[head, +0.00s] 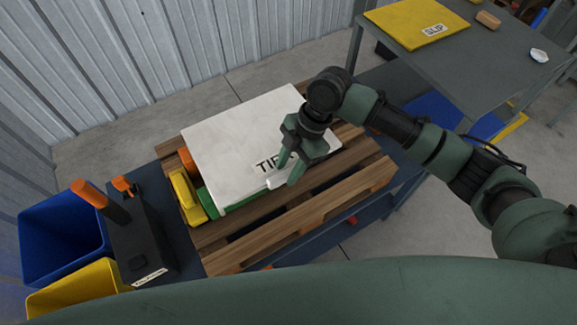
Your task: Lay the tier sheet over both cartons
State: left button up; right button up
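The white tier sheet (235,135), with a partly hidden black label starting "TIE", lies on top of a stack on the wooden pallet. A green edge (232,205) shows under its front side and an orange piece (187,160) at its left side. The cartons are mostly hidden beneath the sheet, so I cannot tell them apart. My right gripper (289,174) is over the sheet's front right part, beside the label. Its two fingers stand apart, pointing down; whether they touch the sheet is unclear. My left gripper is not in view.
The wooden pallet (290,227) rests on a blue-grey surface. Yellow blocks (187,196) sit left of the stack. A blue bin (60,238), a yellow bin (78,290) and a dark tool holder (142,247) stand further left. A grey table (490,65) with a yellow slip sheet (415,22) is at upper right.

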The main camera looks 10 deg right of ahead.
jog(key=b+v, duration=0.1)
jog(key=v, duration=1.1)
jog(key=shift+r, duration=0.15)
